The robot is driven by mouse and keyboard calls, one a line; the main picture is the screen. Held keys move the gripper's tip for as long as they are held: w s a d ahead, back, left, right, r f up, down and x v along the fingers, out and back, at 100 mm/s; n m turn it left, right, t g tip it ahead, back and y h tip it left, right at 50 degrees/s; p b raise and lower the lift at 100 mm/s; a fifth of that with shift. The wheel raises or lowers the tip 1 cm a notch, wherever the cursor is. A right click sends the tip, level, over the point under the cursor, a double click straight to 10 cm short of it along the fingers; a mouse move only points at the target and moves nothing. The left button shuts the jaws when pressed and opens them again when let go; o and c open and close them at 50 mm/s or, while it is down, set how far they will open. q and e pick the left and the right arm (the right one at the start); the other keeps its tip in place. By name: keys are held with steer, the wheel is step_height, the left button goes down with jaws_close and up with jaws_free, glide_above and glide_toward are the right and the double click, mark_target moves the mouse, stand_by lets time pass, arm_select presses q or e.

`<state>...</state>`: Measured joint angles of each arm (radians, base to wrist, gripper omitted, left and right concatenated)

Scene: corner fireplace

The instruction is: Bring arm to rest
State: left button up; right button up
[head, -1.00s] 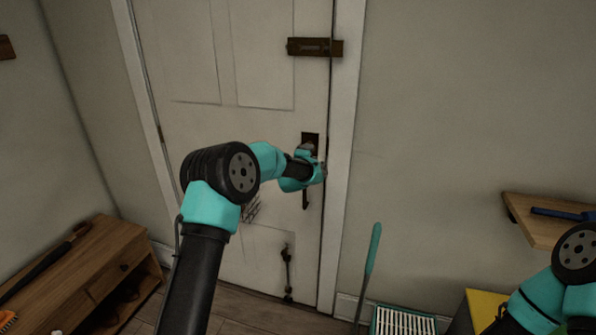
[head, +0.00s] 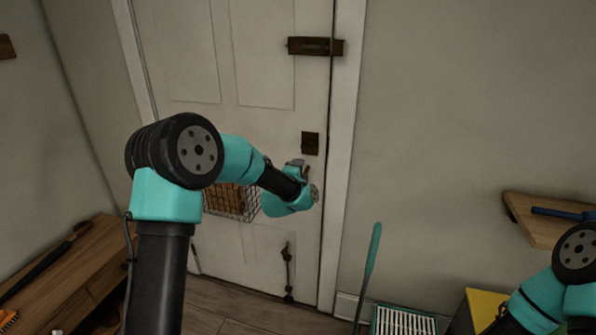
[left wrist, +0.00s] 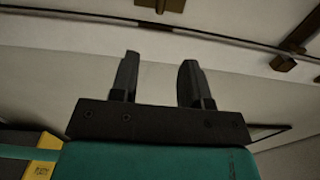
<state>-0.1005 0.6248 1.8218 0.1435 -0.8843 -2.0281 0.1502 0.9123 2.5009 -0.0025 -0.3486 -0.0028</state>
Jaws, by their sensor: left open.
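My left arm reaches in from the left in the head view. Its gripper (head: 299,170) is in front of the white door (head: 265,75), mostly hidden behind the teal wrist, below a dark lock plate (head: 310,143). In the left wrist view the two dark fingers (left wrist: 157,82) stand apart with nothing between them. Part of my right arm shows at the lower right of the head view, but its gripper is out of frame.
A dark bolt (head: 315,46) is high on the door, and a wire basket (head: 232,203) hangs lower. A wooden bench (head: 75,265) stands left. A wall shelf (head: 545,220), teal-handled tool (head: 373,250) and white grate (head: 403,322) are at right.

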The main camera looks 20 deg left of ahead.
stand_by(0.4)
arm_select(q)
steer(key=s+f+n+g+h, duration=0.1)
steer(key=s+f+n+g, duration=0.2)
steer(key=s+f, duration=0.35)
steer(key=s+d+f+n+g+h, duration=0.1)
steer(key=s+f+n+g, duration=0.15)
steer(key=f, duration=0.75)
steer(key=s+f+n+g+h, duration=0.1)
steer(key=s+f+n+g, duration=0.15)
steer(key=s+f, duration=0.45)
steer(key=s+f+n+g, duration=0.3)
steer(key=s+f+n, duration=0.1)
steer(key=s, duration=0.4)
steer(key=s+d+f+n+g, duration=0.1)
steer(key=s+f+n+g, duration=0.2)
steer(key=s+f, duration=0.3)
steer(key=s+d+f+n+g+h, duration=0.1)
steer(key=s+f+n+g, duration=0.2)
steer(key=s+f, duration=0.3)
steer(key=s+n, duration=0.1)
steer(key=s, duration=0.4)
steer(key=shift+s+n, duration=0.3)
steer(key=shift+n, duration=0.1)
